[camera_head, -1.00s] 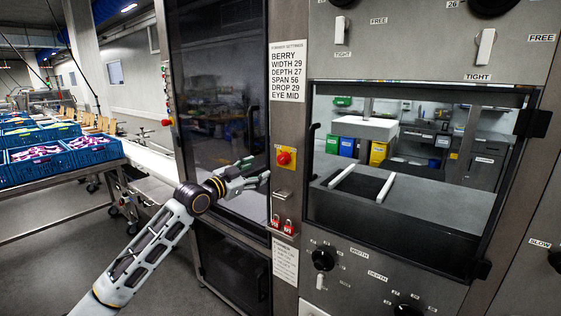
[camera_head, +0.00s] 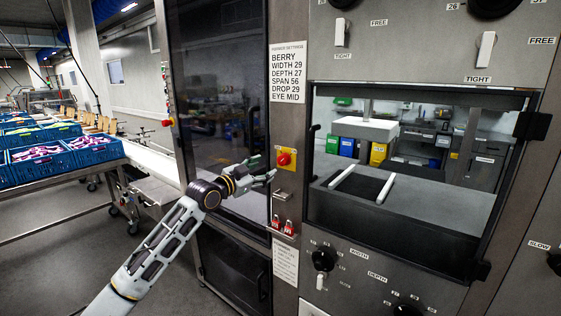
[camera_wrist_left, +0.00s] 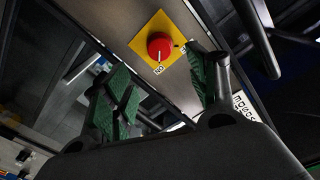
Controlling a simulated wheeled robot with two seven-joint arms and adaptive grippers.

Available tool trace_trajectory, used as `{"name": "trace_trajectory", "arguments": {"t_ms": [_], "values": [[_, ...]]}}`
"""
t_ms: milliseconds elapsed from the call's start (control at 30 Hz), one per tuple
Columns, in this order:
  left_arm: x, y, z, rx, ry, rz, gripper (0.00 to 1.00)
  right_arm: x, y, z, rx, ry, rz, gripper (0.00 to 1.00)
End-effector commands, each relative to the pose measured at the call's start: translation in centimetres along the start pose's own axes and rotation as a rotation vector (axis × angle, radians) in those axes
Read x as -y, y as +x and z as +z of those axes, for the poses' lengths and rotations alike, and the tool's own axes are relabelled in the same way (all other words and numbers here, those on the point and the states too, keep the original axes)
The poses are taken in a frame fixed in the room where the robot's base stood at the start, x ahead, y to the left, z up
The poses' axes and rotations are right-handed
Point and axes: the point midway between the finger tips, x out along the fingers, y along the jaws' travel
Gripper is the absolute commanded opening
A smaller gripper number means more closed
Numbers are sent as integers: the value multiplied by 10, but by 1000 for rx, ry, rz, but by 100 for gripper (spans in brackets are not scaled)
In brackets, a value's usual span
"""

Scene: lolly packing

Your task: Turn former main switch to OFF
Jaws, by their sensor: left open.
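The main switch is a red rotary knob (camera_head: 284,159) on a yellow plate (camera_head: 291,164), on the machine's narrow front panel. In the left wrist view the knob (camera_wrist_left: 160,46) shows between the finger ends, its white line pointing at a label that reads "ON". My left gripper (camera_head: 262,172) is open and empty, just left of and slightly below the knob in the head view. Its green-padded fingers (camera_wrist_left: 161,95) stand on both sides of the knob in the wrist view and appear apart from it. My right gripper is not in view.
Below the switch are a small metal handle (camera_head: 281,194) and red padlocks (camera_head: 282,226). A settings card (camera_head: 287,76) hangs above. A dark glass door (camera_head: 215,100) stands to the left. Blue crates (camera_head: 38,162) sit on a table at the far left.

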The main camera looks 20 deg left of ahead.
Motion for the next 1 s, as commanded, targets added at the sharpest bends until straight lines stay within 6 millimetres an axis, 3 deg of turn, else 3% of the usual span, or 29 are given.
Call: {"name": "trace_trajectory", "arguments": {"t_ms": [1000], "values": [[1, 92, -1, 0, -1, -1, 58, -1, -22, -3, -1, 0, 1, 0]]}}
